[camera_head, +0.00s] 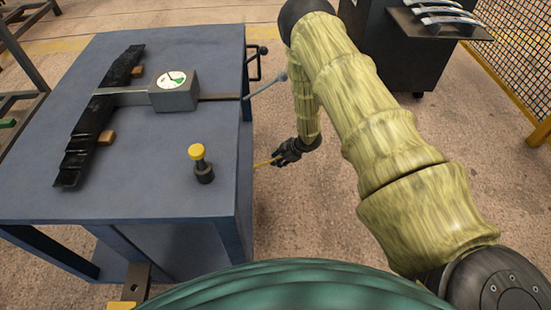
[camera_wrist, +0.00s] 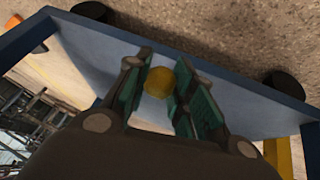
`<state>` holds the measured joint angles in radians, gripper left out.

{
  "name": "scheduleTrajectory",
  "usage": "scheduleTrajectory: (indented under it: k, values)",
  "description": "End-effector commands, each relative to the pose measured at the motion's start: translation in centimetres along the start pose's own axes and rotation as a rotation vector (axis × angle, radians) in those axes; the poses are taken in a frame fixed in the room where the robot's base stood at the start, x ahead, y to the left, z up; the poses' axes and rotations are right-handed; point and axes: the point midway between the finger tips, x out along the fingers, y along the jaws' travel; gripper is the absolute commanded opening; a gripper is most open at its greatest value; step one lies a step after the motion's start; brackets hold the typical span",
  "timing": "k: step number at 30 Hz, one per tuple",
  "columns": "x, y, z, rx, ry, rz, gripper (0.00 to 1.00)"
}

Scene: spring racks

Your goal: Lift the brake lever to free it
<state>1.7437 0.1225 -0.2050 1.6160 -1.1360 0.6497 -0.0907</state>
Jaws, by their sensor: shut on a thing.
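The brake lever (camera_head: 264,162) shows in the head view as a thin yellowish rod sticking out from the right side of the blue bench. My gripper (camera_head: 281,157) is at its outer end, low beside the bench. In the wrist view a round yellow knob (camera_wrist: 158,82) sits between my two teal finger pads, and my gripper is shut on it. The pads hide part of the knob, and the lever's pivot is not visible.
The bench top (camera_head: 130,205) carries a black leaf spring (camera_head: 92,125), a grey gauge box (camera_head: 174,93) and a yellow-topped plunger (camera_head: 200,165). A dark cabinet (camera_head: 405,50) stands at the back right.

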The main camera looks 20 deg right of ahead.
Motion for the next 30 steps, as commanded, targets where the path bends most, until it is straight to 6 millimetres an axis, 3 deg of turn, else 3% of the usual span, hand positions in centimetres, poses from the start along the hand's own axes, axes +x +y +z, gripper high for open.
scheduleTrajectory:
  k: [6,24,25,28,30]
  values:
    - [-1.02,0.39,-0.86,0.004,0.005,0.005,0.00]
    - [-0.98,0.47,-1.44,0.003,0.011,0.006,0.00]
    - [-0.97,0.47,-1.46,0.003,0.011,0.006,0.29]
    - [-1.01,0.45,-1.30,0.004,0.009,0.006,0.47]
    - [-1.04,0.43,-1.18,0.005,0.008,0.006,0.47]
